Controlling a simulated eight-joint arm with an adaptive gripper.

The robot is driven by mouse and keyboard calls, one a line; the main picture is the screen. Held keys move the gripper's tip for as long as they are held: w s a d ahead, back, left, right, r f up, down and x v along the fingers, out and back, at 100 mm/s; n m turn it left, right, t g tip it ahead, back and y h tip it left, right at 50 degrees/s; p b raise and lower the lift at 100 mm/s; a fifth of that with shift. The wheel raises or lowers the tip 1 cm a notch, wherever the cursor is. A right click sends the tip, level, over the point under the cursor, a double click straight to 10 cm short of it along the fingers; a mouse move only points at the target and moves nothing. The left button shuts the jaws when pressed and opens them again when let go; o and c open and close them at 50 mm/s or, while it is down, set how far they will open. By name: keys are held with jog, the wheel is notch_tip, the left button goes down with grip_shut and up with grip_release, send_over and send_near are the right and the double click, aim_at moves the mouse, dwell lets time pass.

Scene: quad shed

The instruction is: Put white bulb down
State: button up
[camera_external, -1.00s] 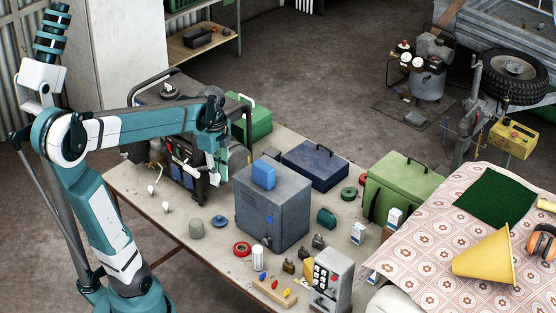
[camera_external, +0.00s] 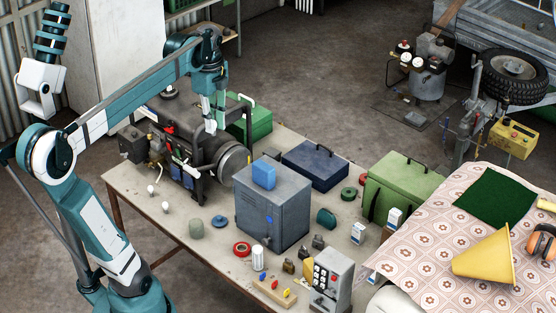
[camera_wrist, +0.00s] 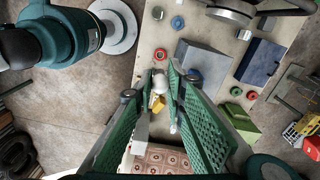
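The white bulb (camera_wrist: 160,83) shows as a pale rounded shape between the green fingers of my gripper (camera_wrist: 162,72) in the wrist view. The fingers appear closed on it. In the external view my gripper (camera_external: 211,120) points down above the generator, with a small white blob, seemingly the bulb, at its tip. It is apart from the tabletop (camera_external: 137,182). Two other white bulbs (camera_external: 151,190) lie on the left part of the table. A small holder (camera_external: 274,291) with coloured bulbs lies near the front edge.
The generator (camera_external: 185,160) stands under my gripper. A grey box (camera_external: 272,210), blue case (camera_external: 315,165) and green case (camera_external: 404,183) stand to its right. Red tape (camera_external: 242,249) and a white canister (camera_external: 258,258) are near the front. Bare tabletop lies around the loose bulbs.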

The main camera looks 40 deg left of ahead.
jog(key=shift+r, duration=0.65)
jog(key=w+a+r+n+p, duration=0.15)
jog(key=w+a+p, duration=0.55)
jog(key=w+a, duration=1.2)
jog(key=w+a+f+p, duration=0.2)
jog(key=w+a+p, duration=0.2)
jog(key=w+a, duration=0.5)
jog(key=shift+n, duration=0.25)
jog(key=shift+d+f, duration=0.15)
jog(key=shift+f, duration=1.1)
jog(key=shift+d+f, duration=0.1)
jog(key=shift+f, duration=1.1)
jog(key=shift+f, duration=0.1)
jog(key=shift+f, duration=2.8)
